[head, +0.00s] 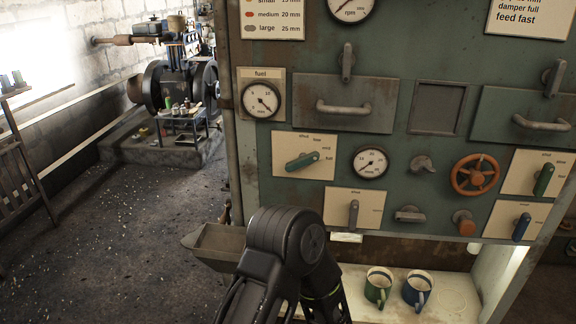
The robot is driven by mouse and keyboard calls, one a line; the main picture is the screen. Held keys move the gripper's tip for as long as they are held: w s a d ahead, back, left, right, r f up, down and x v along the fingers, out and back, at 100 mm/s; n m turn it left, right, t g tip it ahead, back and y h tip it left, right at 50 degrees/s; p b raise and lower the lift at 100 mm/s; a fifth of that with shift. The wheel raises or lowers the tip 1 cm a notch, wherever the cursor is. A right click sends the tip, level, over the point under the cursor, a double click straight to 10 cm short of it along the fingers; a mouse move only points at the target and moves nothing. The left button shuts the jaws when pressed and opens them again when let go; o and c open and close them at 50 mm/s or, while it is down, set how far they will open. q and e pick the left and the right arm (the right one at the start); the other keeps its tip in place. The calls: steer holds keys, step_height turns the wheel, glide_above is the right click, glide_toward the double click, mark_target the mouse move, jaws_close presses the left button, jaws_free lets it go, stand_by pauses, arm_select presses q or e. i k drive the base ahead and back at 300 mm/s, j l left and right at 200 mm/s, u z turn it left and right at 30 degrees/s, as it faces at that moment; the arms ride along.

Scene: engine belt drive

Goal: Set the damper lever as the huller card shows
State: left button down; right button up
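A card (529,17) at the top right, cut by the frame edge, reads "damper full" and "feed fast"; its heading is out of view. Another green lever (544,180) stands near upright, tilted right, on a plate at the far right. A blue lever (521,227) below it is also near upright. A grey lever (353,213) hangs on a lower plate. Plate lettering is too small to read surely. Neither gripper shows.
My black arm links fill the lower middle, before the panel's bottom edge. A green mug (378,287) and a blue mug (417,290) stand on the shelf. A metal chute (213,244) juts out left. An orange handwheel (475,175) sits right.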

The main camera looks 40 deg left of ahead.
mark_target(304, 160)
steer(key=u, duration=1.15)
